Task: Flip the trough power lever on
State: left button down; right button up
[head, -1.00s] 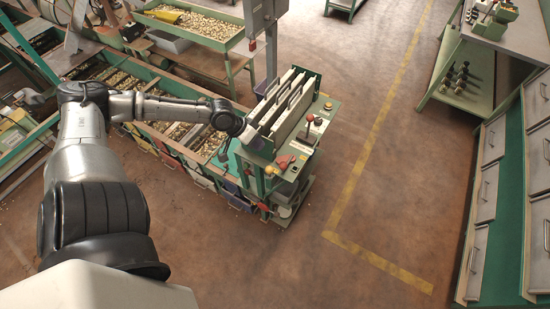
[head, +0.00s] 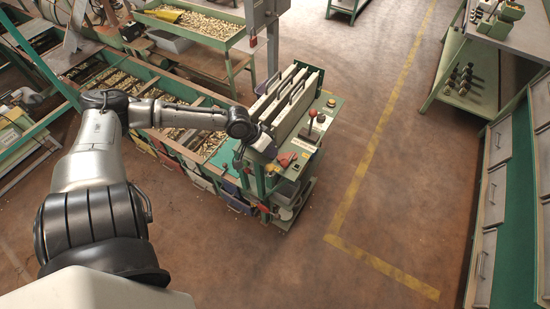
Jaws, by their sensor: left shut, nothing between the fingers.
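The control stand (head: 327,104) at the end of the long trough (head: 205,100) has a small top panel. On it are an upright lever with a dark red knob (head: 313,113), a red handle (head: 287,159) by a pale label plate, and a small yellow-orange button. I cannot tell by sight which lever is the trough power lever. My left gripper (head: 266,142) is at the stand's left side, shut and empty, left of the red handle and apart from the knobbed lever. Its fingertips are small and hard to make out. My right gripper is not in view.
Tall pale panels (head: 290,100) stand upright on the stand behind my left gripper. A grey post and box rise behind them. A green tray of nuts (head: 193,24) is at the back. Floor right of the stand is clear up to the grey drawer cabinets (head: 488,240).

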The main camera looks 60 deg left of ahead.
aim_at(285, 156)
pick_arm(q)
jog(key=shift+b+x, duration=0.4)
jog(key=shift+x, duration=0.95)
